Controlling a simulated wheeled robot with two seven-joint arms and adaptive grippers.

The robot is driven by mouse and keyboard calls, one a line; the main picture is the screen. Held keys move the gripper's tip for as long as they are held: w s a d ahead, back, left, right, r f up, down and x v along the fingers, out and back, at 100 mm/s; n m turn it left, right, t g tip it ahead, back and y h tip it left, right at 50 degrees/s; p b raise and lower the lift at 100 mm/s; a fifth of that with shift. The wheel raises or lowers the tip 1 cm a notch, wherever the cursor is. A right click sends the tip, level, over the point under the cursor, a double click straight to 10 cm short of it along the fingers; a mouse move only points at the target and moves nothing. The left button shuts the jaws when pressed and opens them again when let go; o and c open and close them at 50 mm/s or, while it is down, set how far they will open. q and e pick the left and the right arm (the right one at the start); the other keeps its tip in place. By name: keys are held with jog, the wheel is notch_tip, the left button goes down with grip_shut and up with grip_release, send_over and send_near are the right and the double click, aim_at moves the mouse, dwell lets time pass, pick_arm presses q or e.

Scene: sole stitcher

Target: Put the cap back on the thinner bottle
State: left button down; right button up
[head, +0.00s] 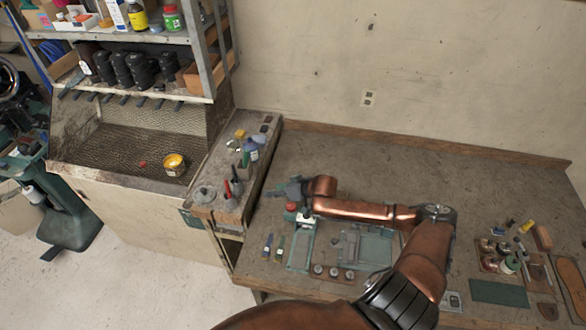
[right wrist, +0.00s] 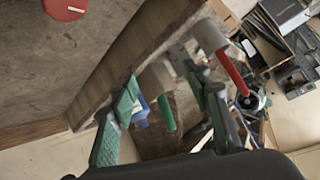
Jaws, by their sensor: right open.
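My right gripper (head: 280,190) reaches left over the left edge of the workbench, its fingers toward the side cabinet. In the right wrist view, its two green-padded fingers (right wrist: 165,112) are apart, and I see nothing held between them. A round red cap-like piece (head: 291,206) shows just below the gripper in the head view. In the right wrist view, a red disc (right wrist: 66,8) shows at the top left over the bench, partly cut off and clear of the fingers. A small whitish item (head: 305,212) is beside the red piece; I cannot tell whether it is the thinner bottle. My left gripper is out of view.
The side cabinet top (head: 205,205) at left holds red-handled and dark tools, a blue-grey item and a grey lidded pot. A yellow tin (head: 174,164) stands in the sink-like basin. Trays and a green mat (head: 498,292) lie on the workbench (head: 340,150); its back is clear.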

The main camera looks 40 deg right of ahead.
jog(key=s+a+f+g, duration=0.4)
jog(key=a, duration=0.5)
jog(key=s+a+f+n+g+h, duration=0.1)
jog(key=s+a+n+g+h, duration=0.2)
jog(key=s, duration=0.9)
jog(key=a+n+g, duration=0.1)
jog(key=a+g, duration=0.2)
jog(key=shift+a+h, duration=0.25)
jog(key=shift+h, duration=0.05)
jog(key=shift+s, duration=0.1)
